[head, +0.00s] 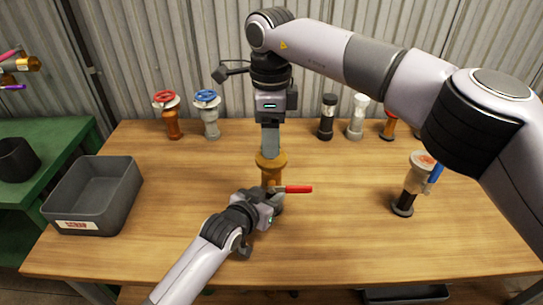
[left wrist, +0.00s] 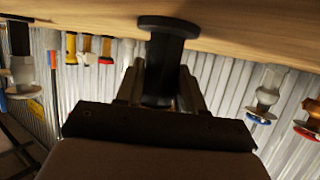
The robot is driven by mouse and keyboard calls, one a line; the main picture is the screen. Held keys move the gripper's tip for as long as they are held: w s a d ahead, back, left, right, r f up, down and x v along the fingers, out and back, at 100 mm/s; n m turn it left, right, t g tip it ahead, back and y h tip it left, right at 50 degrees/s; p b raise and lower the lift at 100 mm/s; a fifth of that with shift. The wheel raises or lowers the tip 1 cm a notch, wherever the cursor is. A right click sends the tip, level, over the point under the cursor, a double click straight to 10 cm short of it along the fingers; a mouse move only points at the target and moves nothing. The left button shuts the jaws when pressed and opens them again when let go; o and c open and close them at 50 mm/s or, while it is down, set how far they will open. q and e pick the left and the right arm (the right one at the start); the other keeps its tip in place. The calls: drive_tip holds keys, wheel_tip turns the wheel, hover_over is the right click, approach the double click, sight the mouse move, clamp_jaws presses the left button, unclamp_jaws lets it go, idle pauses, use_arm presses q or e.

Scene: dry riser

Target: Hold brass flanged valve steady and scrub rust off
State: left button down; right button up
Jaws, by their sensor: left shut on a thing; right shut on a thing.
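The brass flanged valve (head: 271,166) stands upright near the middle of the wooden table, with a red lever (head: 298,189) pointing right. My right gripper (head: 270,152) comes down from above and is shut at the valve's top; the exact contact is hidden. My left gripper (head: 273,203) comes in from the front and is shut around the valve's lower part. In the left wrist view, a dark flanged stem (left wrist: 165,68) is between the left fingers, its flange against the table. No rust or scrubbing tool can be made out.
A grey open bin (head: 92,205) stands at the table's left. At the back are a red-wheeled valve (head: 172,118), a blue-wheeled valve (head: 209,118) and several more fittings (head: 327,118). A blue-levered valve (head: 418,178) stands at right. The front of the table is mostly clear.

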drive_tip(key=d, duration=0.8)
idle(0.4)
use_arm(q)
drive_tip(key=c, duration=0.6)
unclamp_jaws()
drive_tip(key=v, duration=1.2)
